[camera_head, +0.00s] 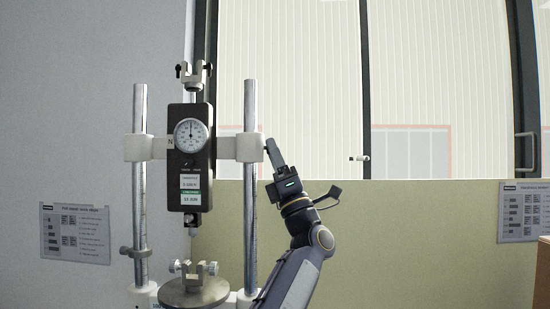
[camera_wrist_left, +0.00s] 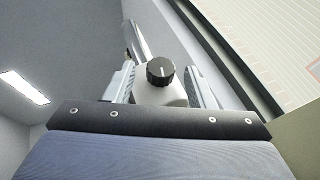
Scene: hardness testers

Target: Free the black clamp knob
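The black clamp knob (camera_wrist_left: 160,70) shows in the left wrist view, with a pale mark on its face. It sits on a white clamp block (camera_wrist_left: 160,95), which grips a metal post. My left gripper (camera_head: 272,152) is at the right end of the tester's white crossbar (camera_head: 238,147) in the head view. It is open, with one finger on each side of the knob and block. Gaps show between the fingers and the knob. In the head view the knob is hard to make out beside my fingers. My right gripper is in neither view.
The black force gauge (camera_head: 189,190) with a round dial hangs between two metal posts (camera_head: 250,220). A round lower platform (camera_head: 193,293) with a fixture stands below it. Printed sheets hang on the wall and the low partition. The space right of my arm is open.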

